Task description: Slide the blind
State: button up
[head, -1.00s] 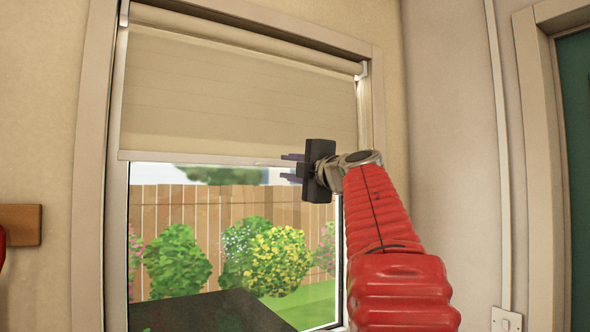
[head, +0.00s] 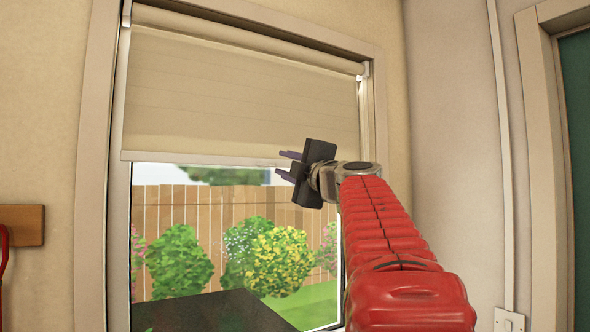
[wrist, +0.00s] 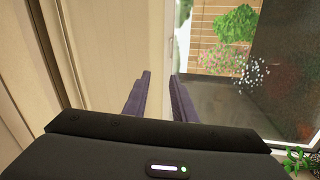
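The cream roller blind (head: 235,95) hangs partly lowered over the upper part of the window in the head view. Its pale bottom bar (head: 205,158) runs across the glass a little above the fence outside. My gripper (head: 284,165) is at the right end of that bar, with its fingers pointing left. The gripper is open. Whether a finger touches the bar cannot be told.
The window frame (head: 372,130) stands close on the right of the gripper. A wooden wall board (head: 22,224) is at left.

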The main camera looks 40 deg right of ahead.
jog(key=s+a+f+m+g+h, duration=0.15)
jog(key=a+f+m, duration=0.35)
jog(key=f, duration=0.5)
jog(key=s+a+f+m+g, duration=0.25)
jog(key=a+f+m, duration=0.2)
jog(key=f, duration=0.45)
jog(key=s+a+f+m+g+h, duration=0.1)
jog(key=a+f+m+g, duration=0.2)
jog(key=a+f+m, duration=0.5)
jog(key=s+a+f+n+g+y, duration=0.1)
jog(key=s+a+f+g+y, duration=0.1)
jog(key=s+a+f, duration=0.3)
jog(key=s+a+f+n+g+y, duration=0.1)
jog(key=s+a+f+g+y, duration=0.2)
jog(key=f, duration=1.1)
jog(key=s+a+f+n+g+y, duration=0.2)
jog(key=s+a+f, duration=0.5)
jog(key=a+f, duration=0.2)
jog(key=shift+s+f, duration=0.35)
jog(key=shift+f, duration=0.05)
jog(key=shift+y, duration=0.25)
